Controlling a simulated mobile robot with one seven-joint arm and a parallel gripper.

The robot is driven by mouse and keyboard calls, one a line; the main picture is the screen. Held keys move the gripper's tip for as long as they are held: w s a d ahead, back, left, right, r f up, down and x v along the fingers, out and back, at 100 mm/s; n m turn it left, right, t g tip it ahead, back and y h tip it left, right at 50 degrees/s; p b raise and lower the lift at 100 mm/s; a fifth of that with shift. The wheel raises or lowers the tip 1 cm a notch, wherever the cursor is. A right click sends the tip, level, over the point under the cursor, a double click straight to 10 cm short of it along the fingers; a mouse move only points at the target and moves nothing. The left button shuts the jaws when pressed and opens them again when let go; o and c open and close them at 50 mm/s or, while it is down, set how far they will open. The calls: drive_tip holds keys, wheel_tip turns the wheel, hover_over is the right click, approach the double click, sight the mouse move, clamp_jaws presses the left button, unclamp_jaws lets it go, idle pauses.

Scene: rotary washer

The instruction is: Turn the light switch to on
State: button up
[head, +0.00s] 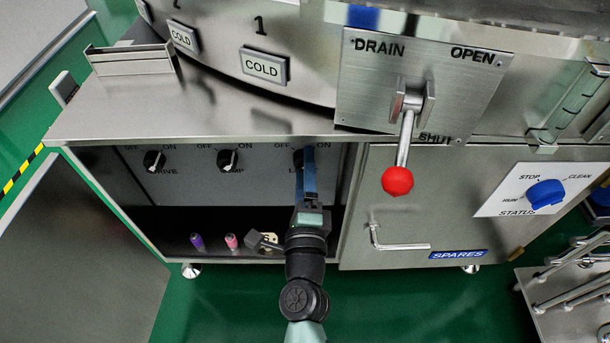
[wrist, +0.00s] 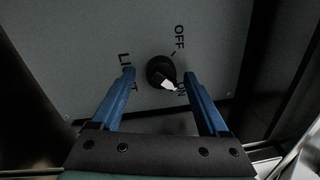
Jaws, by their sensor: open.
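The light switch is a round black knob (wrist: 158,68) on a grey panel, with a white pointer. In the wrist view the pointer is angled down and right, towards the ON mark and away from OFF. The LIGHT label is partly covered by a finger. My gripper (wrist: 160,76) is open, with its blue fingers on either side of the knob and a visible gap to each. In the head view my gripper (head: 307,152) is at the rightmost panel knob (head: 297,160) and hides most of it.
Two similar knobs, DRIVE (head: 153,161) and another (head: 228,160), sit left on the panel. A steel ledge (head: 200,115) overhangs it. A red-tipped drain lever (head: 398,180) hangs at right above the SPARES door (head: 400,215). Small items, including a purple one (head: 197,241), stand on the shelf below.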

drive_tip(key=s+f+b, duration=0.1)
drive_tip(key=s+b, duration=0.1)
drive_tip(key=s, duration=1.1)
idle(0.4)
